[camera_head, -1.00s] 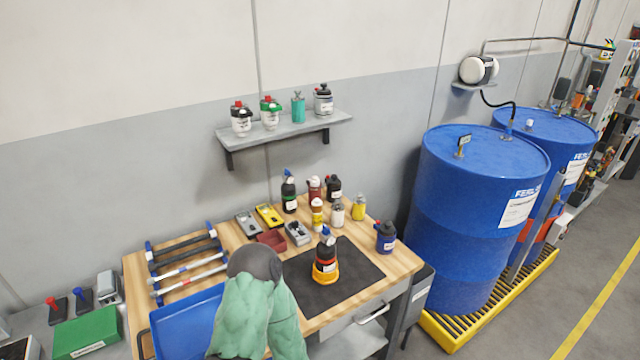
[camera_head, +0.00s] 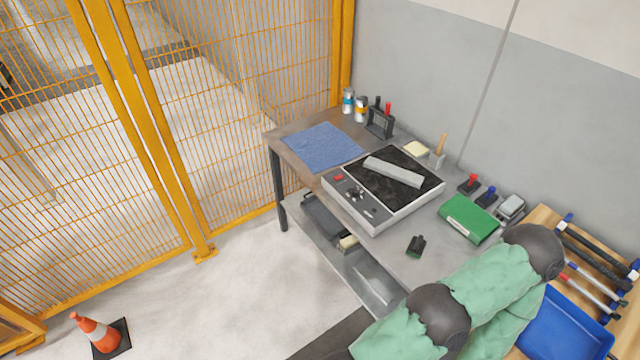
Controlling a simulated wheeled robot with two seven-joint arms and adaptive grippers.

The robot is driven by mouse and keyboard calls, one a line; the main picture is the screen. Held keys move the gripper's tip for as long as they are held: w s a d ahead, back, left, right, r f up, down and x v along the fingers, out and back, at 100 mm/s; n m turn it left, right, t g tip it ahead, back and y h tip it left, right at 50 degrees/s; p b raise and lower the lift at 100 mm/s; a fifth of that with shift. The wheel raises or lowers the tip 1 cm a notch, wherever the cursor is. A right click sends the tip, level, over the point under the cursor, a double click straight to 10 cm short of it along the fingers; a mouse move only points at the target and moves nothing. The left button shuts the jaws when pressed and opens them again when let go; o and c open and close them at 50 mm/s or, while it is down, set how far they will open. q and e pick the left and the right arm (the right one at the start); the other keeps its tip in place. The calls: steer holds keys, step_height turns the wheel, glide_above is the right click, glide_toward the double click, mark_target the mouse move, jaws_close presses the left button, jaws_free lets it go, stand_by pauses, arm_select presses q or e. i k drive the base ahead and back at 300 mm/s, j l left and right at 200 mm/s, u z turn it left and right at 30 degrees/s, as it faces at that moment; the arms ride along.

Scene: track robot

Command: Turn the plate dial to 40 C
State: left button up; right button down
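A hot plate (camera_head: 378,222) with a grey casing and a black top stands on the grey metal table. A pale grey bar (camera_head: 394,172) lies across its black top. Its front panel (camera_head: 352,196) faces the lower left and carries dark knobs and a red switch (camera_head: 339,178). The knob markings are too small to read. An arm of mine in a green sleeve reaches in at the lower right, right of the plate. Neither gripper shows.
A blue cloth (camera_head: 322,146), a green box (camera_head: 468,219) and a small black item (camera_head: 416,246) lie around the plate. A blue tray (camera_head: 566,325) is at lower right. A yellow mesh fence (camera_head: 230,110) and a traffic cone (camera_head: 94,331) stand left. The floor before the table is clear.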

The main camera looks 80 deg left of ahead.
mark_target(355, 191)
steer(key=u, duration=2.4)
steer(key=i+j+u, duration=0.1)
steer(key=u, duration=0.2)
